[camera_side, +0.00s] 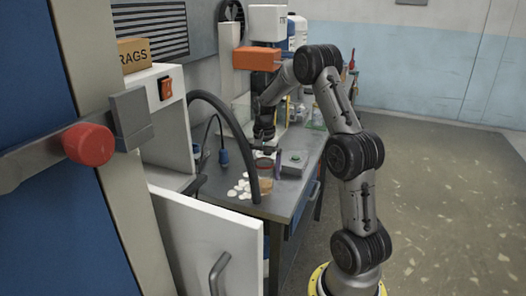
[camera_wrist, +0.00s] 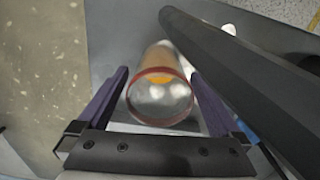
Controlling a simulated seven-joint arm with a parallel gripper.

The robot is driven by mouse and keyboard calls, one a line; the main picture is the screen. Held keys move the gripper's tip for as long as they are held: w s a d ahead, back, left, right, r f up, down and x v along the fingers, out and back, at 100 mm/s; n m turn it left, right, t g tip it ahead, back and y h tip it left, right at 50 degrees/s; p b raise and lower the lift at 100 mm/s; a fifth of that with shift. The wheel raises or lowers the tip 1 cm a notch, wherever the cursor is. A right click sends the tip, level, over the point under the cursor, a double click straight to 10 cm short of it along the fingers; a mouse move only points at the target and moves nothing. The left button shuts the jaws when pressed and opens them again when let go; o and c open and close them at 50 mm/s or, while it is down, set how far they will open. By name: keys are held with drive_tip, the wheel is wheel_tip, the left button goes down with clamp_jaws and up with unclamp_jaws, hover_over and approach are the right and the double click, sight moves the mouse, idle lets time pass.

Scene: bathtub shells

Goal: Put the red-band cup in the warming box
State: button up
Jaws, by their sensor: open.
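A clear cup with a red rim band (camera_wrist: 162,98) shows in the wrist view between my two purple fingers, its open mouth toward the camera. An orange-brown shape lies behind or inside it. My gripper (camera_wrist: 159,78) is open around the cup, with a gap visible on the left; contact on the right is unclear. In the side view the cup (camera_side: 264,164) stands on the grey bench just below my gripper (camera_side: 262,149). A white cabinet (camera_side: 165,118) with an orange switch, apparently the warming box, stands at the left. Its interior is mostly hidden.
A thick dark hose (camera_side: 236,130) arches over the bench beside the cup; a dark tube (camera_wrist: 245,75) crosses the wrist view at right. White shells (camera_side: 243,188) lie near the bench front. A box with a green button (camera_side: 294,158) sits right. A white door (camera_side: 205,235) hangs open in front.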

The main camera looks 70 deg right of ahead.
wheel_tip(320, 180, up, 12)
drive_tip(key=a+r+n+t, duration=0.1)
drive_tip(key=a+r+n, duration=0.35)
drive_tip(key=a, duration=0.45)
drive_tip(key=s+a+r+n+t+h, duration=0.1)
drive_tip(key=s+a+n, duration=0.25)
drive_tip(key=a, duration=0.35)
drive_tip(key=s+a+r+n+t, duration=0.1)
drive_tip(key=s+a+n+t, duration=0.2)
drive_tip(key=a, duration=0.5)
drive_tip(key=s+a+f+n+y, duration=0.1)
drive_tip(key=s+a+f+n, duration=0.2)
drive_tip(key=s, duration=0.6)
drive_tip(key=a+n, duration=0.2)
drive_tip(key=a, duration=0.1)
drive_tip(key=shift+f+n+t, duration=0.3)
drive_tip(key=shift+f+n, duration=0.05)
drive_tip(key=shift+n, duration=0.05)
drive_tip(key=shift+s, duration=0.2)
